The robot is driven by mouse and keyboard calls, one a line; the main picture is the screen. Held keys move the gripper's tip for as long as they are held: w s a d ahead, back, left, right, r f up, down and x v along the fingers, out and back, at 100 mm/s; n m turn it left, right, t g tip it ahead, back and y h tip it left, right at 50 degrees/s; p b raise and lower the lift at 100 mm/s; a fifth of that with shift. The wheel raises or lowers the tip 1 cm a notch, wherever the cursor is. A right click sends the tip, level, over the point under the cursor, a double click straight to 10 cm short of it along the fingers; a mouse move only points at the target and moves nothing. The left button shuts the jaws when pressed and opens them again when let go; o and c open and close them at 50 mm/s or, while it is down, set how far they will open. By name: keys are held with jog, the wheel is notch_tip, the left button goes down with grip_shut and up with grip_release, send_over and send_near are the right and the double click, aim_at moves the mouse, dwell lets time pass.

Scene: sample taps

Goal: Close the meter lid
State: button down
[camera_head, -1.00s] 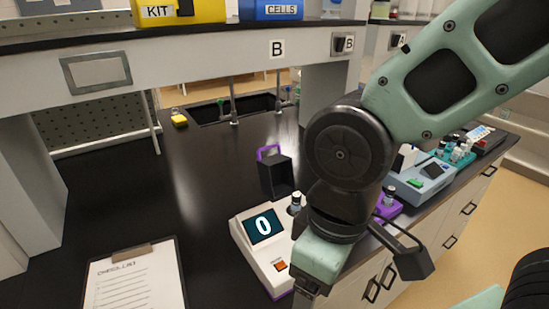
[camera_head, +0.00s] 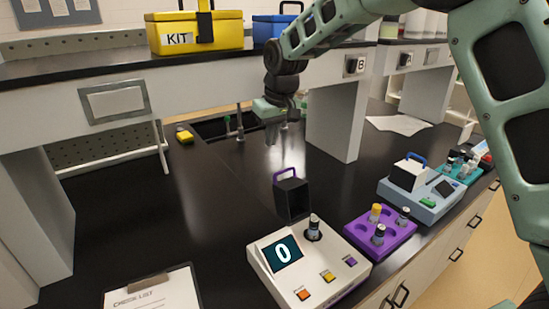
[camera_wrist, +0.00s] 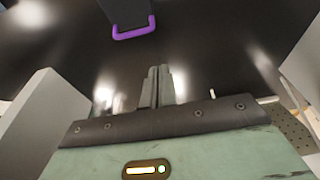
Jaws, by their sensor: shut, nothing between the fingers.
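The white meter (camera_head: 300,262) stands on the bench at the front, its screen reading 0. A capped vial (camera_head: 313,228) stands upright in its well. The black meter lid (camera_head: 291,198) with a purple handle stands open behind the well. My gripper (camera_head: 271,140) is beyond the lid, near the sink, above the bench and apart from the lid. In the wrist view, its fingers (camera_wrist: 157,85) are together and empty. The lid's purple handle (camera_wrist: 134,30) shows at the top there, ahead of the fingertips.
A purple rack (camera_head: 378,240) with several vials stands right of the meter. A second, blue-grey meter (camera_head: 425,200) is farther right. A clipboard (camera_head: 150,293) lies at front left. The bench left of the lid is clear.

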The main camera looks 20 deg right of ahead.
notch_tip(320, 180, down, 9)
jog(key=w+d+p, duration=0.1)
jog(key=d+p, duration=0.1)
jog(key=p, duration=0.4)
jog(key=shift+f, duration=0.2)
dwell(0.5)
